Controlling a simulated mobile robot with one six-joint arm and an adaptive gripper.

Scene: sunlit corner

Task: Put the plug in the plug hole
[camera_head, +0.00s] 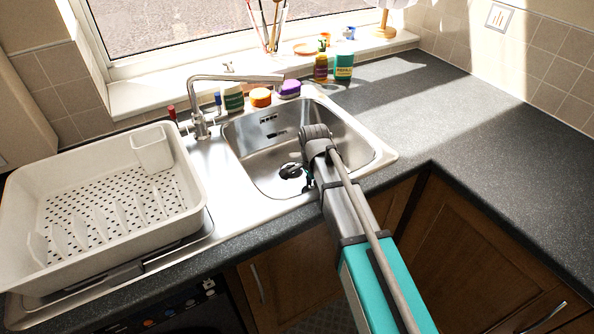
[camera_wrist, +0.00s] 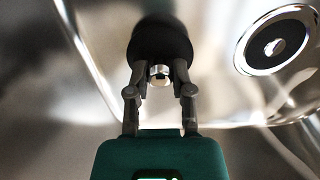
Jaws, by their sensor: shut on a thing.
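The round black plug (camera_wrist: 160,42) is in the wrist view, with a metal knob on its near side. My gripper (camera_wrist: 160,76) is shut on this knob, and the plug sits just beyond the fingertips. The plug hole (camera_wrist: 275,43) is a bright metal ring with a dark middle, to the right of the plug and apart from it in the wrist view. In the head view my gripper (camera_head: 307,180) is down inside the sink basin (camera_head: 255,140), partly hidden by my arm. Dark shapes there blend together, so I cannot tell plug from hole.
A white dish rack (camera_head: 105,195) stands left of the basin. The tap (camera_head: 200,115) reaches over the basin's back. Sponges (camera_head: 261,97) and bottles (camera_head: 321,66) stand behind it. The worktop (camera_head: 480,140) at right is clear. The basin walls surround my gripper.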

